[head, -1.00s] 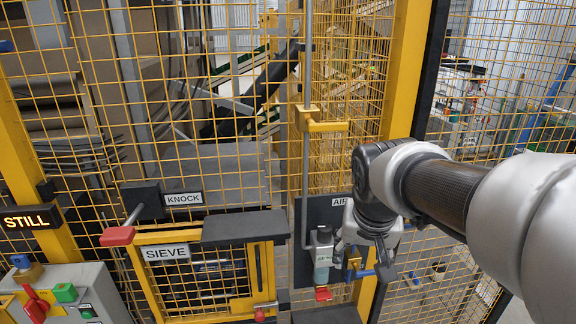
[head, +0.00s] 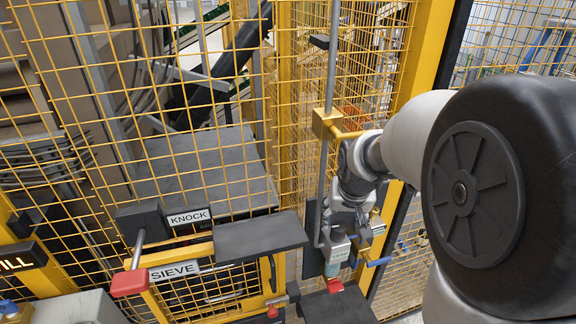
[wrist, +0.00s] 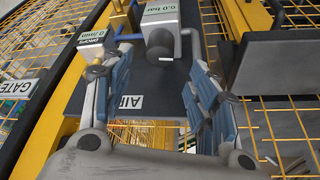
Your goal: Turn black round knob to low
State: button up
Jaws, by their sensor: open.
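The black round knob (wrist: 160,43) shows in the wrist view on the grey regulator (wrist: 160,12), whose display reads 0.0 bar. My gripper (wrist: 152,52) is open, its two fingers on either side of the knob in this view. I cannot tell whether a finger touches it. In the head view my gripper (head: 345,228) hangs over the regulator (head: 338,254) at the air panel and hides the knob. The AIR label (wrist: 130,102) lies between the fingers in the wrist view.
A vertical grey pipe (head: 327,160) with a yellow block (head: 325,124) stands close left of my gripper. A blue lever (head: 379,262) and a red part (head: 335,287) are close by. Yellow mesh fencing (head: 230,70) surrounds the spot. A dark shelf (head: 262,236) sits left.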

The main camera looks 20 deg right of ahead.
aim_at(339, 227)
jog(key=x, duration=0.8)
jog(key=c, duration=1.1)
jog(key=shift+o, duration=0.2)
jog(key=shift+r, duration=0.1)
jog(key=shift+n+y+p, duration=0.3)
jog(key=shift+n, duration=0.5)
jog(key=shift+s, duration=0.1)
jog(key=o, duration=1.1)
jog(key=shift+c, duration=0.2)
